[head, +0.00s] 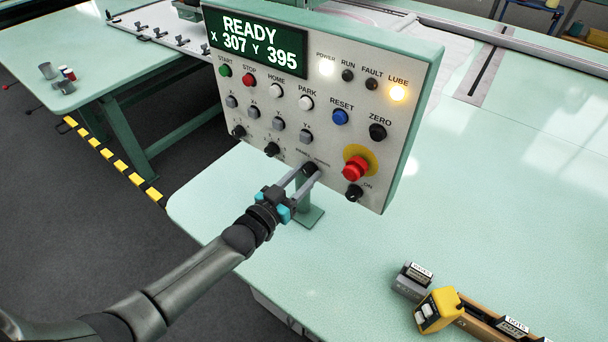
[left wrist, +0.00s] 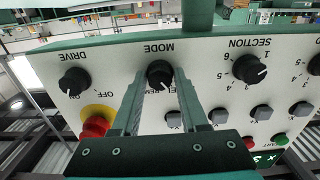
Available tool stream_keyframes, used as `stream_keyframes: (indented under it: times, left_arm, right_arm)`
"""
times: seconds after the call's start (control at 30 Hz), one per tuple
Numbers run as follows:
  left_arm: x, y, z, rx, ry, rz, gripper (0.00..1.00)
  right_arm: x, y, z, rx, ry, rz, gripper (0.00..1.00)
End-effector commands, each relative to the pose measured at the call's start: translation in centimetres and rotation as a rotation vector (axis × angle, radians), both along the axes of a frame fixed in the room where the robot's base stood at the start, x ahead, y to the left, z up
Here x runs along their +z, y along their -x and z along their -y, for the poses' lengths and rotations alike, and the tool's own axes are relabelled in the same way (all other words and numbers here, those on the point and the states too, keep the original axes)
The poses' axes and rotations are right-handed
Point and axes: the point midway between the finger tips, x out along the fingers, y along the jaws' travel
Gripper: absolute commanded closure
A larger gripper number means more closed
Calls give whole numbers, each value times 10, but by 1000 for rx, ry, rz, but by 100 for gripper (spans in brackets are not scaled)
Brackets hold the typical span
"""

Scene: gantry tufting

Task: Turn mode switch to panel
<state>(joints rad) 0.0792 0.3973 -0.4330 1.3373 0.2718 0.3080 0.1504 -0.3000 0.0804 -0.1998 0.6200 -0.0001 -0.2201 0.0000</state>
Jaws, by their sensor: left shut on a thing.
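The control panel (head: 290,110) stands tilted on a green post. Its mode switch (head: 310,168) is a black round knob low on the panel, and it also shows in the left wrist view (left wrist: 159,73), where the picture is upside down. My left gripper (head: 305,178) is shut on the mode switch, with one finger on each side of it; in the left wrist view the fingers (left wrist: 160,88) flank the knob. The labels by the switch are partly hidden by the fingers, so its exact setting is hard to read. My right gripper is not in view.
A red emergency stop (head: 355,168) and the drive knob (head: 354,193) sit right of the switch; the section knob (left wrist: 249,69) is its other neighbour. The display (head: 257,41) reads READY. A yellow device (head: 437,310) and labelled bins lie on the pale green table (head: 510,200).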

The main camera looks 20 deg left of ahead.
Motion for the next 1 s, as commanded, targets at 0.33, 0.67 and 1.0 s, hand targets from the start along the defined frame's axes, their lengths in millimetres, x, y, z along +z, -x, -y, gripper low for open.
stream_keyframes:
  times: [0.33, 0.67, 1.0]
  left_arm:
    - [0, 0, 0, 0, 1, -1, 27]
    - [0, 3, -1, 0, 0, -1, 27]
    - [-1, 45, -17, 0, -1, -3, 27]
  right_arm:
    - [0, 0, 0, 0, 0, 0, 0]
    - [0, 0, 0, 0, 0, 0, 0]
    - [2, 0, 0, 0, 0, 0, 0]
